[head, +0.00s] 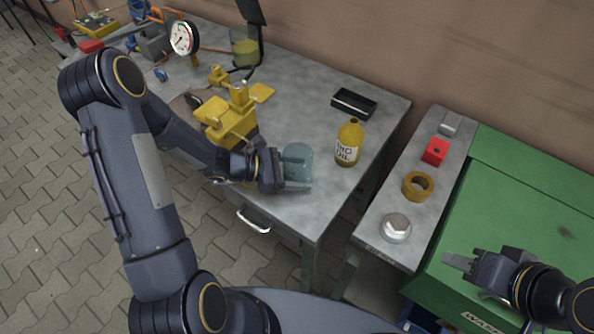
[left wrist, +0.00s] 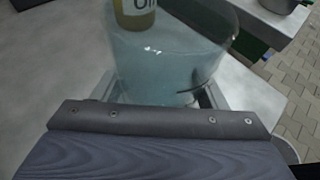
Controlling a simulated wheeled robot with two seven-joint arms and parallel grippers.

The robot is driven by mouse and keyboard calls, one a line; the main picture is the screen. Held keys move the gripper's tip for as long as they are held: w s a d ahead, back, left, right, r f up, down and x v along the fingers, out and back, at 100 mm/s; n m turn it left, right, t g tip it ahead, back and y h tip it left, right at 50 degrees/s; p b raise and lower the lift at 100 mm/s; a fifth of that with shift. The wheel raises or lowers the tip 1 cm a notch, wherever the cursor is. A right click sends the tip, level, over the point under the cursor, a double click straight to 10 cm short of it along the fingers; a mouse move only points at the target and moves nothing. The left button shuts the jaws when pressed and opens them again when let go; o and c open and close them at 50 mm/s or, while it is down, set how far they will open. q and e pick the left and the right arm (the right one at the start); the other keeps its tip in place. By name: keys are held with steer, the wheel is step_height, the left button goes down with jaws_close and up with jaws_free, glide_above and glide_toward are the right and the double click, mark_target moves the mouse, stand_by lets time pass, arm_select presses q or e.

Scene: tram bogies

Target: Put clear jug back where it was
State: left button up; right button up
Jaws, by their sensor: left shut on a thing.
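The clear jug (head: 298,162) is a bluish see-through vessel, upright at the front part of the grey workbench (head: 305,205). My left gripper (head: 296,184) is shut on the clear jug, with its fingers low around the jug. In the left wrist view the jug (left wrist: 165,65) fills the middle between the fingers. Whether its base touches the bench I cannot tell. My right gripper (head: 462,261) is over the green chest at the right, apart from the jug; its fingers are too small to judge.
A yellow oil bottle (head: 348,143) stands right of the jug, with a black tray (head: 354,103) behind it. A yellow vise (head: 230,118) is at the left. A grey shelf holds a tape roll (head: 418,186), red box (head: 436,151) and metal nut (head: 396,228). The green chest (head: 520,215) is at right.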

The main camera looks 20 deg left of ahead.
mark_target(247, 187)
arm_select(q)
steer(key=o, duration=1)
steer(key=shift+f, duration=0.1)
steer(key=shift+r+p, duration=0.35)
steer(key=shift+p, duration=0.05)
steer(key=s+a, duration=0.2)
steer(key=a, duration=0.2)
steer(key=s+a+b, duration=0.1)
steer(key=a, duration=0.3)
steer(key=s+a, duration=0.2)
steer(key=a, duration=0.2)
steer(key=shift+s+b, duration=0.3)
